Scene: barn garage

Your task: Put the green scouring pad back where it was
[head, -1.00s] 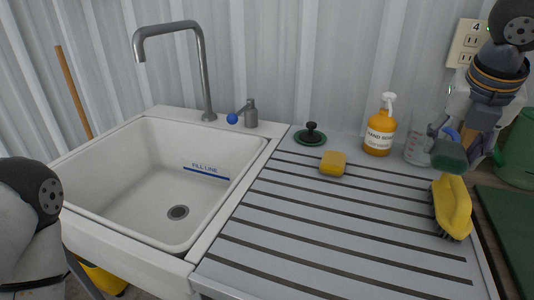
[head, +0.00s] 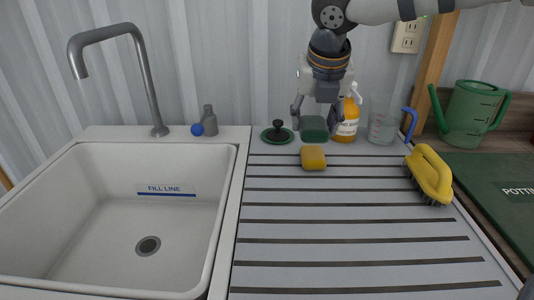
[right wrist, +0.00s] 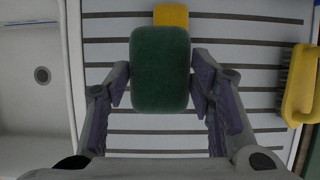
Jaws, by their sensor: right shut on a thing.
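The green scouring pad (head: 314,129) is held between the fingers of my right gripper (head: 315,118), near the back of the ribbed drainboard (head: 350,215). In the head view it appears between the black-knobbed sink plug (head: 278,132) and the orange soap bottle (head: 347,122), behind the yellow sponge (head: 313,158). In the right wrist view the pad (right wrist: 160,68) fills the space between the two fingers, with part of the sponge (right wrist: 171,15) beyond it. Whether the pad touches the board is hard to tell. My left gripper is not in view.
A clear measuring jug (head: 383,124) with a blue handle stands right of the soap. A yellow brush (head: 430,174) lies at the board's right edge. The sink (head: 110,215) and tap (head: 147,80) are at left. The board's front is clear.

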